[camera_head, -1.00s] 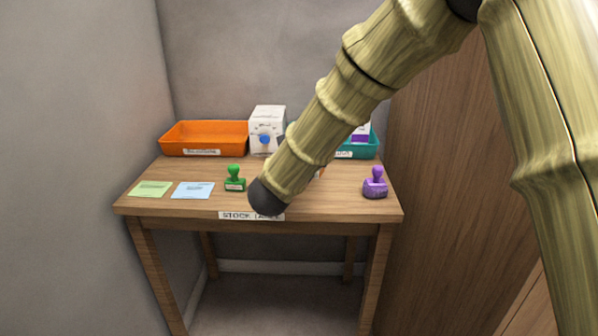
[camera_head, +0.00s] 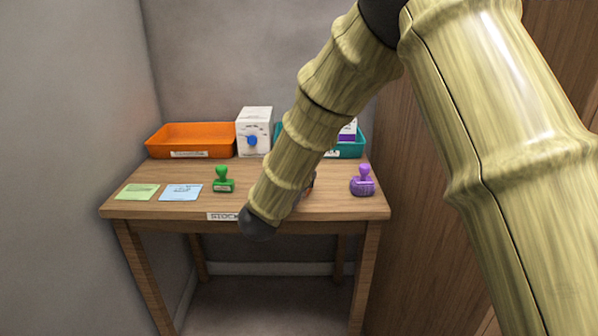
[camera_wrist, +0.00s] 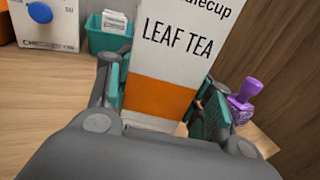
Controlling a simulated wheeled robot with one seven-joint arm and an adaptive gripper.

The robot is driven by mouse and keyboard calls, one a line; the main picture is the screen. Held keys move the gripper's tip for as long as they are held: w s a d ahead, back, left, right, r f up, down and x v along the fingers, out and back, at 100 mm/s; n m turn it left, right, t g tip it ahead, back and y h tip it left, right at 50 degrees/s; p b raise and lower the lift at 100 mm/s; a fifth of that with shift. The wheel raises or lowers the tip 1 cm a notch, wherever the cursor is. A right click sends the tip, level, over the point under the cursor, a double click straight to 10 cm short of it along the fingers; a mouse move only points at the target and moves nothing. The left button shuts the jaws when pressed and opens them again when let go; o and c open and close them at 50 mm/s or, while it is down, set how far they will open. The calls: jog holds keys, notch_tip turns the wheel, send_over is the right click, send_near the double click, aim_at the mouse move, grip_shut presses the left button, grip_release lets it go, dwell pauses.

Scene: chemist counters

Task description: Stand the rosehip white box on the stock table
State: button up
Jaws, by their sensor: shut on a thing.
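My gripper (camera_wrist: 160,100) is shut on a white box (camera_wrist: 180,50) with an orange band in the wrist view. Its visible print reads "LEAF TEA" under a cut-off word ending in "lecup"; no rosehip wording shows. The box looks roughly upright over the wooden top; whether its base touches is hidden. The stock table (camera_head: 300,204) carries a label on its front edge, partly covered by my arm.
An orange tray (camera_head: 150,143), a white box with a blue knob (camera_head: 254,122) and a teal tray (camera_head: 347,152) line the back. A green stamp (camera_head: 223,180), green card (camera_head: 136,192), blue card (camera_head: 181,192) and purple stamp (camera_head: 363,181) stand or lie nearer. Wooden panelling rises right.

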jog(key=o, duration=1.1)
jog(key=shift+c, duration=0.2)
jog(key=v, duration=1.2)
